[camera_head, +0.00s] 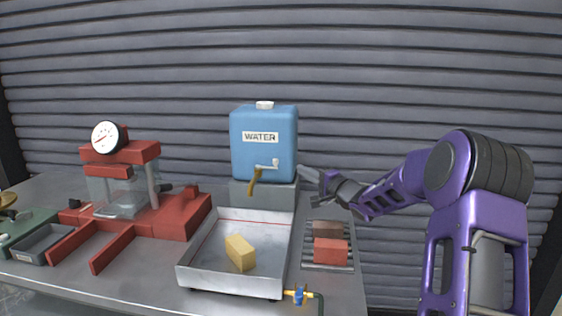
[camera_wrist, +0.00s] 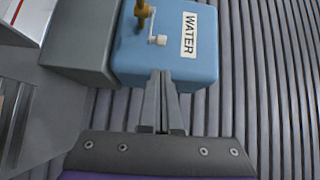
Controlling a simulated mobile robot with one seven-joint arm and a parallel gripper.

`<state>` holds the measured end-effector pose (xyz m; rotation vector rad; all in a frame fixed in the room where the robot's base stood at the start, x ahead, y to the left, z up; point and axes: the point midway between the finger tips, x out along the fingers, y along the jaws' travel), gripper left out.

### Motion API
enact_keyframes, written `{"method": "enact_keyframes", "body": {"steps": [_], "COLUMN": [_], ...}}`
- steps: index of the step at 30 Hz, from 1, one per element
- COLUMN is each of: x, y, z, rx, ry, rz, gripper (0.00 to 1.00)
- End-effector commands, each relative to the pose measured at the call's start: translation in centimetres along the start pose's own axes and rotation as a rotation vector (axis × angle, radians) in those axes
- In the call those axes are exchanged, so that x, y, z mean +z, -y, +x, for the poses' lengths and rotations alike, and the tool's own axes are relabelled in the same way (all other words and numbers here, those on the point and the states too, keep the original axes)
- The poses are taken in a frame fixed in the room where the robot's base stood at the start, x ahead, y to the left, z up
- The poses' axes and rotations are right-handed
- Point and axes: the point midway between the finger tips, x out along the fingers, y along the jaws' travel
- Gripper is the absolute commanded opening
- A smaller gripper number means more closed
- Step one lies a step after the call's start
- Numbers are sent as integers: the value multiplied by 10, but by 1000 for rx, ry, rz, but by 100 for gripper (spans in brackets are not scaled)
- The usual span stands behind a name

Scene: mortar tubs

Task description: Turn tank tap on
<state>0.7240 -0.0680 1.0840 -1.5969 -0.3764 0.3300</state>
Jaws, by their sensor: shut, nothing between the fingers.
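The blue water tank (camera_head: 264,152) stands on a grey block (camera_head: 285,194) at the back of the bench. Its brass tap (camera_head: 254,184) has a pale lever (camera_head: 268,165) on the tank's front, pointing to the right. The wrist view shows the tank (camera_wrist: 180,58), its brass spout (camera_wrist: 141,9) and the white lever end (camera_wrist: 158,40). My gripper (camera_head: 308,175) is shut and empty, just right of the tank. In the wrist view my shut fingertips (camera_wrist: 163,75) overlap the tank's edge; I cannot tell whether they touch it.
A metal tray (camera_head: 215,274) with a yellow block (camera_head: 240,252) lies in front of the tank. A small blue-handled valve (camera_head: 299,295) is at its front corner. Red blocks (camera_head: 330,250) sit on a rack at right. A red press with a gauge (camera_head: 106,138) stands left.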

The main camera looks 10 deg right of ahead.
Motion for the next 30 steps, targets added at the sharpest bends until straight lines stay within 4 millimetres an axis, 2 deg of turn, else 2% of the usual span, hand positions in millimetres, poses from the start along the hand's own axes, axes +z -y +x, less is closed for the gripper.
{"method": "enact_keyframes", "body": {"steps": [10, 14, 24, 30], "x": [1, 1, 2, 1], "y": [0, -1, -1, 0], "z": [0, 8, 66, 90], "rx": [-3, -3, -3, -3], "ry": [4, 5, 6, 4], "rz": [8, 8, 6, 6], "gripper": [0, 0, 0, 0]}}
